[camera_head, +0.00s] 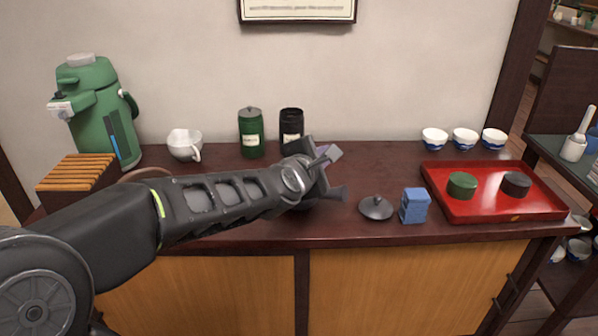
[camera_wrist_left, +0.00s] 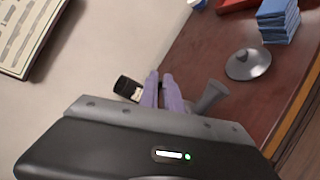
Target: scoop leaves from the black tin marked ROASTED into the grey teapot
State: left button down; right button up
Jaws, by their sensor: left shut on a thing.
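The black tin (camera_head: 291,124) stands at the back of the counter with a pale label too small to read; it also shows in the left wrist view (camera_wrist_left: 127,88). The grey teapot is mostly hidden behind my left gripper. Its flared grey spout (camera_head: 334,193) sticks out on the right and shows in the left wrist view (camera_wrist_left: 209,97). The grey teapot lid (camera_head: 376,208) lies on the counter to the right. My left gripper (camera_head: 324,158) is over the teapot area, in front of the black tin. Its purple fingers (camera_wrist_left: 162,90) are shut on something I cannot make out. My right gripper is out of view.
A green tin (camera_head: 251,133) stands left of the black tin, beside a white pitcher (camera_head: 185,144) and a green dispenser (camera_head: 97,112). White cups (camera_head: 434,138) line the back.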

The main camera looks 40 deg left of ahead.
pick_arm(q)
jog(key=shift+w+d+f+m+y+p, duration=0.15)
jog(key=shift+d+f+m+y+p, duration=0.3)
jog(key=shift+p, duration=1.5)
jog(key=shift+f+m, duration=0.15)
jog(key=shift+m, duration=0.1)
jog(key=shift+w+d+f+m+g+p, duration=0.15)
jog(key=shift+d+f+m+g+p, duration=0.3)
jog(key=shift+p, duration=0.55)
jog(key=shift+w+d+f+m+y+p, duration=0.1)
jog(key=shift+d+f+m+y+p, duration=0.05)
jog(key=shift+f+m+y+p, duration=0.45)
jog(key=shift+d+f+m+g+y, duration=0.2)
jog(key=shift+f+m+g+y, duration=0.05)
jog(key=shift+f+m, duration=0.5)
jog(key=shift+w+r+m+y+p, duration=0.1)
jog(key=shift+r+m+y+p, duration=0.15)
jog(key=shift+m+p, duration=0.35)
dwell(0.5)
jog(key=shift+m+y+p, duration=0.35)
jog(key=shift+m+y, duration=0.1)
jog(key=shift+m, duration=0.25)
dwell(0.7)
